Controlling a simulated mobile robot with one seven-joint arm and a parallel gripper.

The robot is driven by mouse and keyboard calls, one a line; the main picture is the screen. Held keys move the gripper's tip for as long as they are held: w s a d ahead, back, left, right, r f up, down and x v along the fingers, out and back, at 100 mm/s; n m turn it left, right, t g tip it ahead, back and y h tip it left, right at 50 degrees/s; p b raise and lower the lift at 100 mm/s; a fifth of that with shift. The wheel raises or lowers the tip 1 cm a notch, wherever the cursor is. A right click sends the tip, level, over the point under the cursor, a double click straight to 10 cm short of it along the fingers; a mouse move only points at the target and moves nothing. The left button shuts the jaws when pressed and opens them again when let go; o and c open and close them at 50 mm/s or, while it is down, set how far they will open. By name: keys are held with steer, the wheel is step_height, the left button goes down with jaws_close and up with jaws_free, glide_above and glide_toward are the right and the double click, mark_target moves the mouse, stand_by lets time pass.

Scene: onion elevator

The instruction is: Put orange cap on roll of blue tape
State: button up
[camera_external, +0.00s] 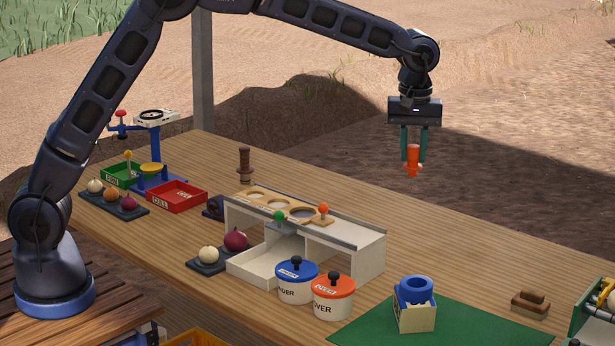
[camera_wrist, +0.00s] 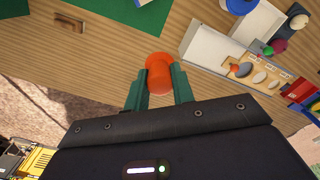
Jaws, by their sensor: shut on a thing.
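My gripper (camera_external: 413,158) is shut on the orange cap (camera_external: 413,162) and holds it high above the far side of the table. In the wrist view the orange cap (camera_wrist: 159,74) sits between the two green fingers of my gripper (camera_wrist: 160,84). The roll of blue tape (camera_external: 416,290) rests in a small cream holder with blue sides (camera_external: 415,315) on the green mat (camera_external: 480,328). The tape is below and well apart from the cap. The tape is not clearly seen in the wrist view.
A white sorting stand (camera_external: 360,250) with round holes is left of the tape. Blue-lidded (camera_external: 297,282) and orange-lidded (camera_external: 333,298) pots stand before it. A brown wooden block (camera_external: 530,303) lies right of the mat. The table between gripper and mat is clear.

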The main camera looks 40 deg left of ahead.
steer(key=s+d+r+m, duration=0.2)
steer(key=s+d, duration=0.7)
glide_above(417, 283)
steer(key=shift+m, duration=0.3)
step_height(417, 283, down, 20)
steer(key=shift+f, duration=0.15)
steer(key=shift+f, duration=0.1)
steer(key=o, duration=1)
steer(key=shift+c, duration=0.2)
step_height(417, 283, up, 12)
